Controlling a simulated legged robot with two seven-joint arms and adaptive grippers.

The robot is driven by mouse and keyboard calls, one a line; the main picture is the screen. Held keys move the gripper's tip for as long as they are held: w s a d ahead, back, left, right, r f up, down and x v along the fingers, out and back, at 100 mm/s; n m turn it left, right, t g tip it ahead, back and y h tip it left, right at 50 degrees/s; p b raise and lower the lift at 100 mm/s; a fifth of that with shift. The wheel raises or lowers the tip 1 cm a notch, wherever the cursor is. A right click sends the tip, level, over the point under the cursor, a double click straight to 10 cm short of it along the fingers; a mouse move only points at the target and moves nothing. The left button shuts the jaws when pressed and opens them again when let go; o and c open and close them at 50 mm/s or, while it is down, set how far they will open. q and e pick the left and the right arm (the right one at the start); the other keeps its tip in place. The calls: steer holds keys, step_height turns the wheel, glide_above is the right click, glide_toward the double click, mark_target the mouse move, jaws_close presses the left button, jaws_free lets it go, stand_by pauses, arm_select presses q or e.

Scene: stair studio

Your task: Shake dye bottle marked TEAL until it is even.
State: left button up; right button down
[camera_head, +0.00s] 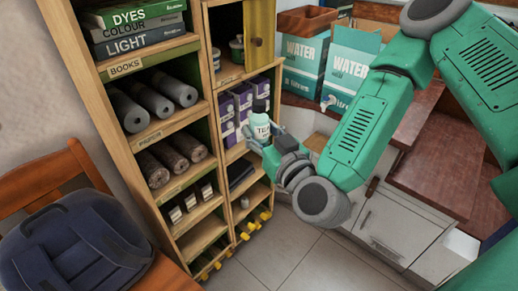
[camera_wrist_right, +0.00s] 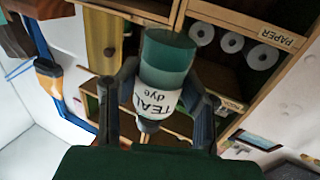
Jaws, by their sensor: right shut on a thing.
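The dye bottle (camera_head: 262,127) is small and pale teal with a dark cap and a label whose visible letters start "TE". My right gripper (camera_head: 275,144) is shut on it and holds it upright in the air in front of the shelf unit. In the right wrist view the bottle (camera_wrist_right: 165,78) appears upside down, like the shelf lettering behind it. Its label reads "TEAL dye", and the body shows a darker greyish band and a lighter teal band. The fingers of my right gripper (camera_wrist_right: 160,100) stand on both sides of it. My left gripper is not in view.
A wooden shelf unit (camera_head: 200,165) with books, rolls and purple boxes (camera_head: 236,107) stands close behind the bottle. Two WATER boxes (camera_head: 349,66) stand at the back right. A chair (camera_head: 75,165) with a dark blue bag (camera_head: 72,245) is at left. The tiled floor (camera_head: 300,255) is clear.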

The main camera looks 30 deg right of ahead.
mark_target(262, 111)
step_height(262, 111, up, 6)
steer(key=shift+f, duration=7.35)
step_height(262, 111, up, 14)
steer(key=shift+r, duration=0.15)
step_height(262, 111, down, 14)
steer(key=shift+f, duration=0.2)
steer(key=c, duration=2.3)
jaws_free()
steer(key=shift+r, duration=7.2)
step_height(262, 111, down, 14)
